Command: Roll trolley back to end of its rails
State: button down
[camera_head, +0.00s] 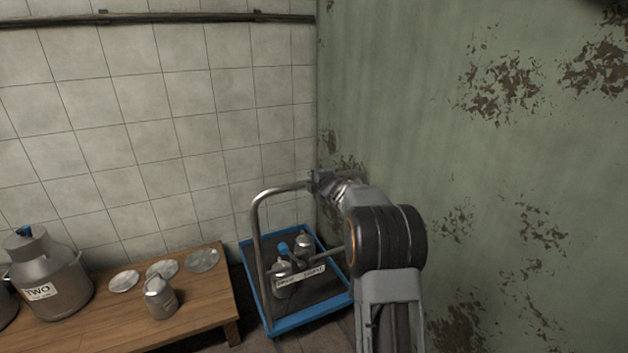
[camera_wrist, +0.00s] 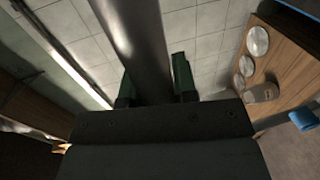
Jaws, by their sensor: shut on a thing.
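The trolley is a blue-edged platform (camera_head: 292,325) with a dark deck and an upright metal tube handle (camera_head: 258,235). It stands on the floor in the corner between the tiled wall and the green wall. My gripper (camera_head: 322,182) is at the top right of the handle. In the wrist view my gripper (camera_wrist: 155,85) has its two green-padded fingers on either side of the metal tube (camera_wrist: 134,45), shut on it. A metal can with a blue top (camera_head: 283,272) and a smaller can (camera_head: 304,243) stand on the deck, with a white label strip in front. I cannot see the rails.
A wooden bench (camera_head: 205,310) stands left of the trolley. It bears a large can labelled TWO (camera_head: 50,285), a small can (camera_head: 160,298) and three round lids (camera_head: 202,260). The peeling green wall (camera_head: 440,130) is close to my arm on the right.

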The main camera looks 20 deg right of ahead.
jog(key=shift+w+a+r, duration=0.1)
jog(key=shift+r, duration=0.2)
jog(key=c, duration=1.4)
grip_release()
jog(key=shift+o, duration=1.1)
jog(key=shift+w+f, duration=0.15)
jog(key=shift+o, duration=1.3)
jog(key=shift+f, duration=0.1)
jog(key=s+r, duration=0.2)
jog(key=s, duration=1.1)
jog(key=shift+s+d+r, duration=0.25)
jog(key=shift+s+r, duration=0.05)
jog(key=shift+r, duration=0.05)
